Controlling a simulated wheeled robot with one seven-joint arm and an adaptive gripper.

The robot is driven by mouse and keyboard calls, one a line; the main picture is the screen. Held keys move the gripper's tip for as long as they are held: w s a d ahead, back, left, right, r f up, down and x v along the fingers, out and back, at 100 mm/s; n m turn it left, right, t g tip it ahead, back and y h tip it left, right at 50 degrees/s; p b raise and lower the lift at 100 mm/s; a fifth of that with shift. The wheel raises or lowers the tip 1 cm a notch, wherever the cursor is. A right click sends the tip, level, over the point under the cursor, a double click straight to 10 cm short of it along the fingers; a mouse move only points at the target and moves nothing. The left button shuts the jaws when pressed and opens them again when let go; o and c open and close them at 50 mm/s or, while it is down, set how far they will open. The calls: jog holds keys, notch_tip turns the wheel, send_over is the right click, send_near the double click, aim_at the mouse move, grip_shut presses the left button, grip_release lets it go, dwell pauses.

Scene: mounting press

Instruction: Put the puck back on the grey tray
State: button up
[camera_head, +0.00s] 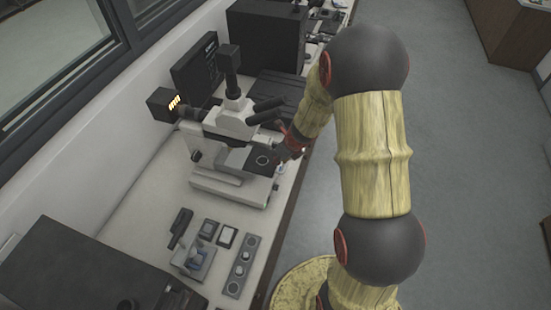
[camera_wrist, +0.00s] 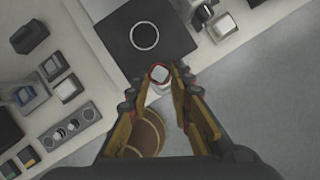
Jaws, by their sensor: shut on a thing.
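My gripper (camera_wrist: 160,77) is shut on the puck (camera_wrist: 159,73), a small piece with a pale top and a reddish edge, between the fingertips in the wrist view. In the head view my gripper (camera_head: 283,158) is beside the microscope's black stage (camera_head: 262,160), which bears a pale ring. The stage (camera_wrist: 123,46) lies just above the puck in the wrist view; I cannot tell whether they touch. The grey tray (camera_head: 233,286), a long strip with several round spots or pieces, lies on the bench nearer the camera. It also shows at the left of the wrist view (camera_wrist: 96,106).
The white microscope (camera_head: 230,122) stands behind the stage. Two small square trays (camera_head: 227,236) and a small press-like device (camera_head: 194,262) are beside the grey tray. A dark box (camera_head: 80,265) fills the near left. The bench edge drops to open floor on the right.

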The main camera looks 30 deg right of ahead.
jog(key=shift+w+a, duration=0.1)
jog(key=shift+w, duration=0.2)
jog(key=shift+w+a+p, duration=0.15)
jog(key=shift+w+p, duration=0.1)
jog(key=shift+w, duration=0.25)
jog(key=shift+w+a+p, duration=0.15)
jog(key=shift+w+p, duration=0.1)
jog(key=shift+w, duration=0.25)
jog(key=shift+s+d+f+b, duration=0.1)
jog(key=shift+f+b, duration=0.55)
jog(key=shift+f, duration=0.95)
jog(key=shift+f, duration=0.1)
jog(key=o, duration=1)
jog(key=shift+c, duration=0.2)
jog(key=shift+f, duration=0.1)
